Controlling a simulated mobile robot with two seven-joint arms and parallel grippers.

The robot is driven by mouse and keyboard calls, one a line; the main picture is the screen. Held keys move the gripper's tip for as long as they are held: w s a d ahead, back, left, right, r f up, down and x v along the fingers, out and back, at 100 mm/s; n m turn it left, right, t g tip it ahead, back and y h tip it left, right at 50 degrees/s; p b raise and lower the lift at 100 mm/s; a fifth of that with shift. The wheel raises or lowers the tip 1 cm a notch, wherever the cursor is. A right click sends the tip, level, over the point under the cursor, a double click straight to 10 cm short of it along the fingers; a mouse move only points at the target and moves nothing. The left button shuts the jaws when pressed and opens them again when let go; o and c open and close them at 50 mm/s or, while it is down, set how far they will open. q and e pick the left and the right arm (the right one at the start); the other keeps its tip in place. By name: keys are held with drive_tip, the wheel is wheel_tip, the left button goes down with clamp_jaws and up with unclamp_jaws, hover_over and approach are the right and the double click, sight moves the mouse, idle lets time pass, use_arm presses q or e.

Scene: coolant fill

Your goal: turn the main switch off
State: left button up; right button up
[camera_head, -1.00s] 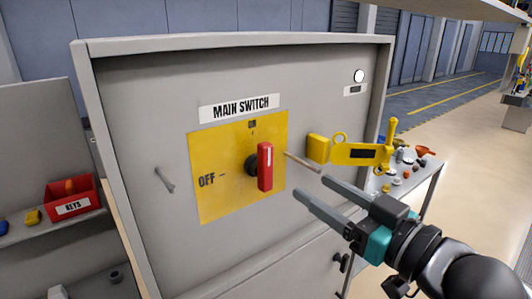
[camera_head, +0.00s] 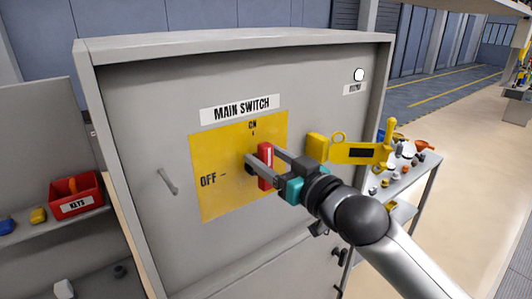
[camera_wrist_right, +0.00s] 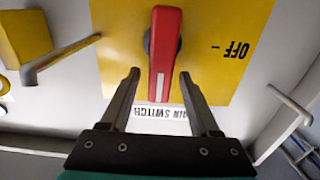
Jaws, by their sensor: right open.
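The main switch is a red handle (camera_head: 265,165) on a yellow plate (camera_head: 217,150) on the grey cabinet front. The handle stands upright, its white-marked end toward the ON mark at the top; OFF (camera_head: 208,181) is printed at the left. In the right wrist view the red handle (camera_wrist_right: 163,52) hangs between the fingers, with gaps on both sides. My right gripper (camera_head: 266,157) is open around the handle's outer end, one finger on each side; in the wrist view (camera_wrist_right: 158,80) no contact shows. My left gripper is not in view.
A yellow hasp-like latch (camera_head: 350,152) juts from the cabinet right of the plate, close to my right gripper. A grey cabinet handle (camera_head: 167,182) is at the left. A red KEYS box (camera_head: 76,208) sits on a left shelf. A cluttered table (camera_head: 420,172) stands at right.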

drive_tip(key=shift+w+a, duration=0.25)
drive_tip(key=shift+w, duration=0.05)
clamp_jaws()
idle(0.5)
